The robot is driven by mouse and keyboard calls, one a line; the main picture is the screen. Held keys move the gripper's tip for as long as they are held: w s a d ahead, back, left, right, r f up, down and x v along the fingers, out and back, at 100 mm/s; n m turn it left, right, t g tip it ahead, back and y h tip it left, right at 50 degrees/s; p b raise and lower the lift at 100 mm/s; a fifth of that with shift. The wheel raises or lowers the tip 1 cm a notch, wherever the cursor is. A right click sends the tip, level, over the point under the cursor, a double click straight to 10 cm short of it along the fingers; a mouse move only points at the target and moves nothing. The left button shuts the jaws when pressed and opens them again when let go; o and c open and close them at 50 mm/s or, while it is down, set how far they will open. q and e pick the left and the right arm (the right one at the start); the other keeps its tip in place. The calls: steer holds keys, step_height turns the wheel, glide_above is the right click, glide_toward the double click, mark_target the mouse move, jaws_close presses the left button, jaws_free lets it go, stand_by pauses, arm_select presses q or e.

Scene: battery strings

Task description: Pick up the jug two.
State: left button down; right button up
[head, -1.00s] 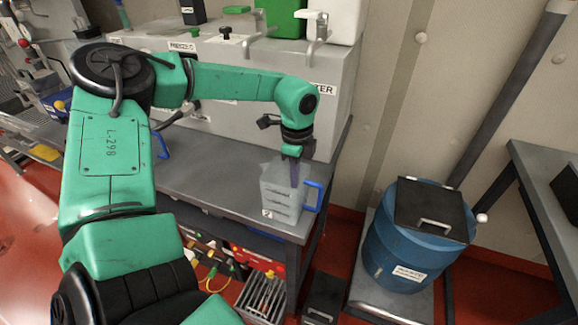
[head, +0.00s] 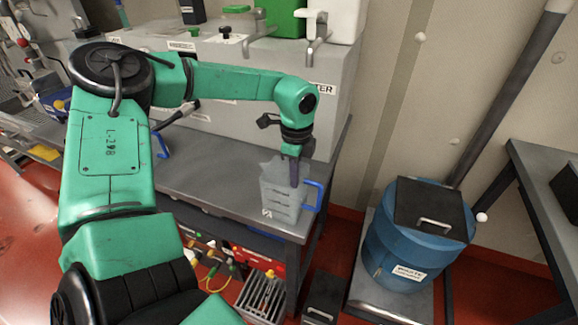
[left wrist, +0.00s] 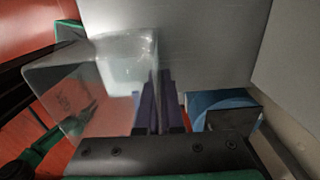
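A clear jug (head: 281,206) with a blue handle (head: 313,195) stands upright at the front right end of the grey bench. A small mark is low on its side, too small to read surely. My left gripper (head: 294,174) points down at the jug's top, its fingers overlapping the jug beside the handle. In the left wrist view the jug (left wrist: 100,75) fills the left, and my two dark fingers (left wrist: 158,108) are close together at its wall, seemingly shut on it. The finger tips are partly hidden. My right gripper is out of view.
Another table (head: 545,180) is at the far right.

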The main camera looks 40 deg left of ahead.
arm_select(q)
step_height(320, 180, up, 20)
steer(key=b, duration=0.2)
